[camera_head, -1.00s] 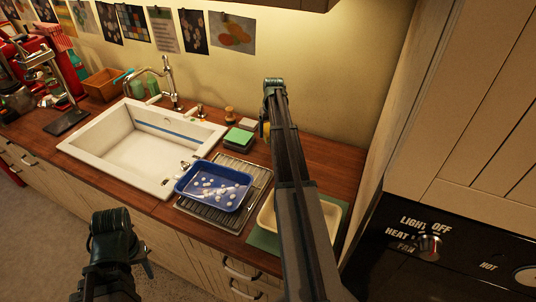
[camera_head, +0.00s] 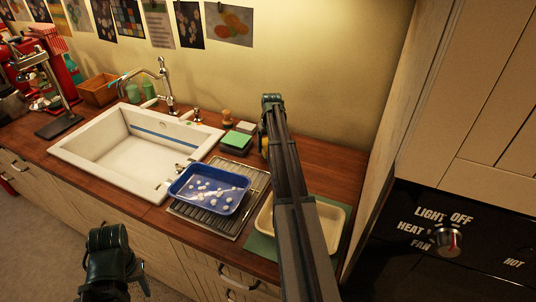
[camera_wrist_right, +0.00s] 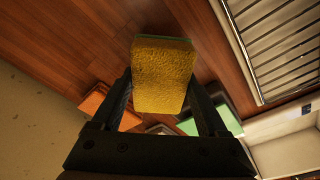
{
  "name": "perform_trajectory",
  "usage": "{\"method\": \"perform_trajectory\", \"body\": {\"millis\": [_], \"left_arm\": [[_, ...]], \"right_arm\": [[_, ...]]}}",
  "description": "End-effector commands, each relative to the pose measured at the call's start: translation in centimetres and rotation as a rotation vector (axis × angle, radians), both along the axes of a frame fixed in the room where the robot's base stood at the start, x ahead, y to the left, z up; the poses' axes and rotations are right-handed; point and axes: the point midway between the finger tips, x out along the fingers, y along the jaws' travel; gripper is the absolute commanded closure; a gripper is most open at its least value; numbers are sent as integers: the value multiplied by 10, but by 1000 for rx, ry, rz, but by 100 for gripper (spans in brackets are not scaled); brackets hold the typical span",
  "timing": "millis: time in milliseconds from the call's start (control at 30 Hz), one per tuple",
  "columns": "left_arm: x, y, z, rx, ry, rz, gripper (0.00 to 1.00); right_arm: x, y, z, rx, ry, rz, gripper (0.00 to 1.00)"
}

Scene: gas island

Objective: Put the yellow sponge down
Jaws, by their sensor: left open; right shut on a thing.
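The yellow sponge (camera_wrist_right: 163,75) is held between the two fingers of my right gripper (camera_wrist_right: 160,84) in the right wrist view. A thin green layer shows along its far edge. In the head view my right arm reaches over the counter, and its gripper (camera_head: 264,146) points down near the wall, right of the green sponge; the yellow sponge is mostly hidden there. Wooden counter (camera_wrist_right: 65,40) shows beyond the sponge; I cannot tell whether they touch. My left gripper (camera_head: 140,276) is open and empty, low at the left, in front of the cabinets.
A green sponge (camera_head: 235,139) lies on a dark holder beside the sink (camera_head: 72,150). A blue tray (camera_head: 180,196) with several pale pieces sits on the metal drain rack (camera_head: 228,222). A cream tray (camera_head: 338,222) is partly behind my right arm. Bare counter (camera_head: 335,165) lies right of my arm.

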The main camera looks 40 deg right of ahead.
Motion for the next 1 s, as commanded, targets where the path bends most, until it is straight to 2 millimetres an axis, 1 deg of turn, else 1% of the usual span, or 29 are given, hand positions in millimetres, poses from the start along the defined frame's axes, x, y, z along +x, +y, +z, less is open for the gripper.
{"method": "perform_trajectory", "body": {"millis": [33, 200, 267, 500, 667, 700, 767, 800, 1000], "left_arm": [[0, 0, -11, 0, 0, 0, 50], [0, 0, -32, 0, 0, 1, 50], [0, 0, -34, 0, 0, 1, 50], [0, 0, -31, 0, 0, 0, 50], [0, 0, -36, 0, 0, 0, 50], [0, 0, -34, 0, 0, 0, 50], [0, 0, -34, 0, 0, 0, 50], [0, 0, -34, 0, 0, 0, 50], [0, 0, -34, 0, 0, 0, 50]], "right_arm": [[0, 0, -11, 0, 0, 0, 68], [0, 0, -32, 0, 0, 0, 68], [0, 0, -34, 0, 0, 0, 68], [0, 0, -31, 0, 0, 0, 68], [0, 0, -36, 0, 0, 0, 68], [0, 0, -34, 0, 0, 0, 18], [0, 0, -34, 0, 0, 0, 7], [0, 0, -34, 0, 0, 0, 0], [0, -1, -34, -1, 0, 0, 0]]}}
